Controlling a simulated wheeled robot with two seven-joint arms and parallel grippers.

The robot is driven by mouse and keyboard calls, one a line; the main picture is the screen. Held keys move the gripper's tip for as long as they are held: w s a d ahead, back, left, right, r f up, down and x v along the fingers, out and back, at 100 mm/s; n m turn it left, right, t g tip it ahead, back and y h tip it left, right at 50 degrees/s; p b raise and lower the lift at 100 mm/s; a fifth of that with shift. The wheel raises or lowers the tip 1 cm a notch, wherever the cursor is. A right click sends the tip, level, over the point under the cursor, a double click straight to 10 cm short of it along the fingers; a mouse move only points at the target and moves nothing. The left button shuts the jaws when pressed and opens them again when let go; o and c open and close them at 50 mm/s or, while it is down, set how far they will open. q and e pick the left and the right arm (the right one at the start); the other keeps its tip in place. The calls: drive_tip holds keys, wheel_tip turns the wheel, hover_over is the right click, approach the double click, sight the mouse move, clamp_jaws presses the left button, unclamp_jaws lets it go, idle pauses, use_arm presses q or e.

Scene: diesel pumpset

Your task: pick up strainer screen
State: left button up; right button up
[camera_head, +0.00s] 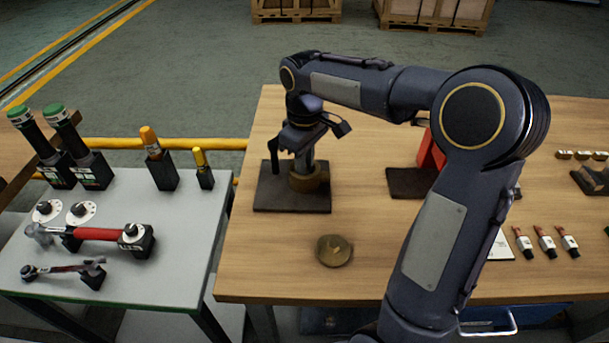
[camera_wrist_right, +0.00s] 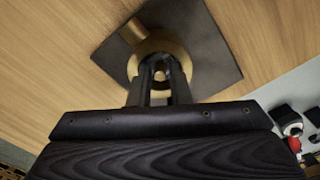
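A brass strainer body (camera_head: 309,180) stands on a dark square plate (camera_head: 290,204) at the left part of the wooden table. It also shows in the right wrist view as a brass ring (camera_wrist_right: 195,70) with a short side stub. My right gripper (camera_head: 303,153) points down at its top. In the wrist view its two fingers (camera_wrist_right: 160,75) reach over the ring's middle, a narrow gap between them. A small brass-coloured part shows in that gap; I cannot tell whether the fingers touch it. The strainer screen is not clearly visible, largely hidden by the gripper. My left gripper is out of view.
A round brass cap (camera_head: 333,251) lies on the wooden table (camera_head: 260,265) in front of the plate. A red part (camera_head: 431,152) on another dark plate is partly behind my arm. A grey tool table (camera_head: 185,225) stands left, holding hammer, wrench and several handled tools.

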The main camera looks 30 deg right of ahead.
drive_tip(key=shift+c, duration=0.4)
clamp_jaws()
drive_tip(key=shift+r, duration=0.15)
